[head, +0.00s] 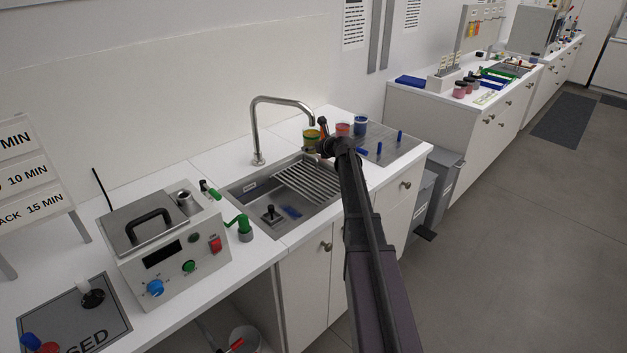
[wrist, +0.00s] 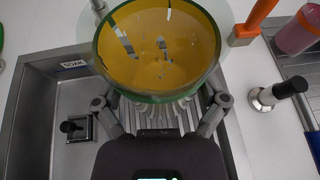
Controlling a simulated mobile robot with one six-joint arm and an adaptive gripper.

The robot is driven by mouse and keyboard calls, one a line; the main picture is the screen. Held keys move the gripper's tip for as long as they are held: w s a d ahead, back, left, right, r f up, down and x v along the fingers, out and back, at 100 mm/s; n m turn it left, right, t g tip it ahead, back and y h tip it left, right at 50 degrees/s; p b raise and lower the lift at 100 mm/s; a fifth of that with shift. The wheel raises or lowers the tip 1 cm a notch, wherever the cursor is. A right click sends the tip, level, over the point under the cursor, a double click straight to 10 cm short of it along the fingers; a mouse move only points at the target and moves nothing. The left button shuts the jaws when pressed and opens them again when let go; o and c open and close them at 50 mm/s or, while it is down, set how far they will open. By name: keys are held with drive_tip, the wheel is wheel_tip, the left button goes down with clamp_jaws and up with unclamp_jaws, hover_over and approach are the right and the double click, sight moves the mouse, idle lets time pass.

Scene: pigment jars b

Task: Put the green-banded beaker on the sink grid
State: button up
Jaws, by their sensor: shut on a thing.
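The green-banded beaker (head: 311,138) with yellow contents is at the far right side of the sink. It also shows close up in the wrist view (wrist: 158,45), where I look into its open top and see its green rim. My gripper (head: 322,146) is shut on the beaker, one finger on each side in the wrist view (wrist: 160,102). The sink grid (head: 307,183) is a rack of metal bars across the right part of the basin. Its bars (wrist: 172,117) show below the beaker in the wrist view. I cannot tell whether the beaker touches anything beneath.
A curved tap (head: 255,125) stands behind the basin. A black plug (head: 270,214) sits in the open left part of the basin. A grey device (head: 168,255) stands left of the sink.

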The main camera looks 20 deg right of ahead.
drive_tip(key=shift+f, duration=0.1)
drive_tip(key=shift+m+h, duration=0.4)
drive_tip(key=shift+m, duration=0.1)
drive_tip(key=s+d+f+b, duration=0.1)
drive_tip(key=s+f+b, duration=0.1)
drive_tip(key=s, duration=0.3)
drive_tip(key=s+d+f+b, duration=0.2)
drive_tip(key=s+f+b, duration=0.1)
drive_tip(key=s, duration=0.2)
drive_tip(key=s+d+f+b, duration=0.1)
drive_tip(key=s+f+b, duration=0.1)
drive_tip(key=s, duration=0.3)
drive_tip(key=shift+s+d+f+b, duration=0.15)
drive_tip(key=shift+d+f+b, duration=0.05)
drive_tip(key=shift+f+b, duration=0.1)
drive_tip(key=b, duration=0.2)
hover_over(312, 180)
drive_tip(key=shift+d+f, duration=0.15)
drive_tip(key=shift+f, duration=0.55)
drive_tip(key=shift+f+b, duration=1.55)
drive_tip(key=shift+f, duration=0.2)
drive_tip(key=shift+f, duration=0.2)
